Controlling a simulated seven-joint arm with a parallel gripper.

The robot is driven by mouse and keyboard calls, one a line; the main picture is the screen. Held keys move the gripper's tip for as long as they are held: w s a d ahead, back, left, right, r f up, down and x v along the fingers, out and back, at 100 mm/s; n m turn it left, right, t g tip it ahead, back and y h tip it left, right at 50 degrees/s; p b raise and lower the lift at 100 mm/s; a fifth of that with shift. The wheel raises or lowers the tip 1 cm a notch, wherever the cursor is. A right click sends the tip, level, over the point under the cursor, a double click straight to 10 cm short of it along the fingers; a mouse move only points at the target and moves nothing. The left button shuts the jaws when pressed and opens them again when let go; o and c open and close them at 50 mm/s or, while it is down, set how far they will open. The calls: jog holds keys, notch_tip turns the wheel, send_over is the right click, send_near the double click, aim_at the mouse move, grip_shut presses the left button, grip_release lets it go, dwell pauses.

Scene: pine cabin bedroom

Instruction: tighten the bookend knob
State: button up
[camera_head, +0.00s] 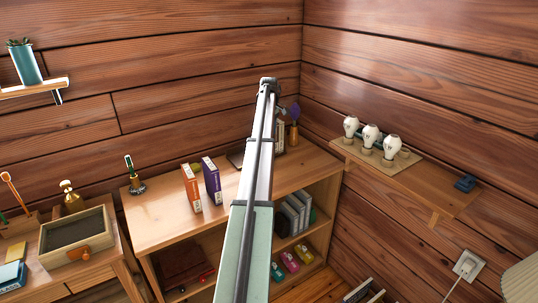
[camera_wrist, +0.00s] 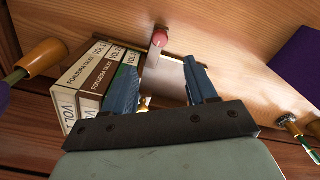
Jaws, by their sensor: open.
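In the wrist view, my gripper (camera_wrist: 159,66) has its two blue fingers apart, with nothing held. A round pinkish-red knob (camera_wrist: 159,40) shows just past the fingertips, between them in the picture and apart from both. A pale metal bookend plate (camera_wrist: 168,82) shows between the fingers, partly hidden by them. Thick volumes (camera_wrist: 88,78) with cream, brown and green covers stand to the left of the left finger. In the head view my arm covers the knob, and my gripper cannot be made out there.
In the head view, orange (camera_head: 191,188) and purple (camera_head: 212,180) boxes stand on the shelf top (camera_head: 160,215), left of my arm. Bulbs (camera_head: 370,136) sit on a wall shelf to the right.

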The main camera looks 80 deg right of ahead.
notch_tip(320, 180, down, 11)
jog(key=shift+f, duration=0.2)
dwell(0.3)
jog(key=shift+c, duration=0.2)
jog(key=c, duration=1)
